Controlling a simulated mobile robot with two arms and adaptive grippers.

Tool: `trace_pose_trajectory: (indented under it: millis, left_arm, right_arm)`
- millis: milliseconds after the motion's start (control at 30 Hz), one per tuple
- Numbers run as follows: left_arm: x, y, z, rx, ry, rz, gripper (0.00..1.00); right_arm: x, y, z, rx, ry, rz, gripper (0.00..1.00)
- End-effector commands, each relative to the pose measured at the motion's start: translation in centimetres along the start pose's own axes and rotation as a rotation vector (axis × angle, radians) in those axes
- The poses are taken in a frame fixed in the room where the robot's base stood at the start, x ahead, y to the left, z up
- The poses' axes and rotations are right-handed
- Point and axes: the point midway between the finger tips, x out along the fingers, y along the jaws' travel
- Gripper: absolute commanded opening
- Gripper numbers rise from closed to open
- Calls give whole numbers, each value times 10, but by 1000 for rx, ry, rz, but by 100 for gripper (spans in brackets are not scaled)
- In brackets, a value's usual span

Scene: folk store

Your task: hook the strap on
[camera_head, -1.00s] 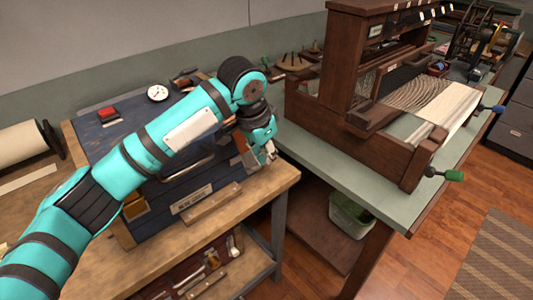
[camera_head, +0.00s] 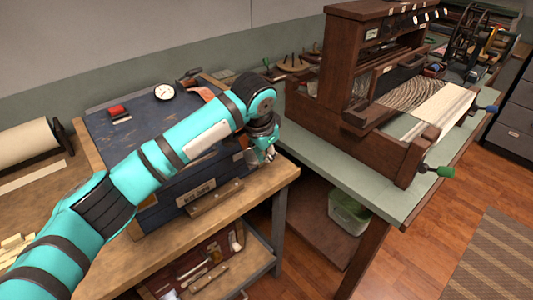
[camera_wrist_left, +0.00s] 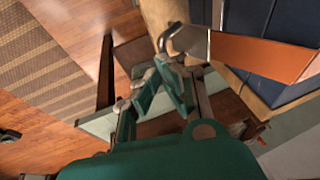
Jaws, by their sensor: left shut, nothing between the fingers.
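An orange-brown strap (camera_wrist_left: 258,54) with a bent metal end (camera_wrist_left: 186,40) shows in the left wrist view, at the right corner of a dark blue chest. The blue chest (camera_head: 135,122) sits on a wooden workbench, partly hidden by my left arm. My left gripper (camera_head: 268,155) is beside the chest's right front corner. In the left wrist view its fingers (camera_wrist_left: 160,75) are closed together and empty, with the tips close to the strap's metal end; I cannot tell whether they touch. The fastening point for the strap is not clear in either view.
A wooden loom (camera_head: 395,110) stands on a green-topped table (camera_head: 330,160) to the right, close to the gripper. A gauge (camera_head: 164,92) and a red item (camera_head: 116,110) lie on the chest. A paper roll (camera_head: 27,148) is at left.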

Motion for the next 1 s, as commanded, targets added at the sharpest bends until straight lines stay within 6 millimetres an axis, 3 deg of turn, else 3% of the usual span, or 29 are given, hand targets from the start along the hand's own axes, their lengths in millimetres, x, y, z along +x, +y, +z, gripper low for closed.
trace_pose_trajectory:
  millis: [700, 1000]
  left_arm:
    - [37, -21, 6, 105, 2, -331, 0]
    - [46, -28, 8, 102, 2, -324, 0]
  right_arm:
    - [-22, 0, -2, 0, 0, 0, 59]
    - [-28, 0, -2, 0, 1, 0, 59]
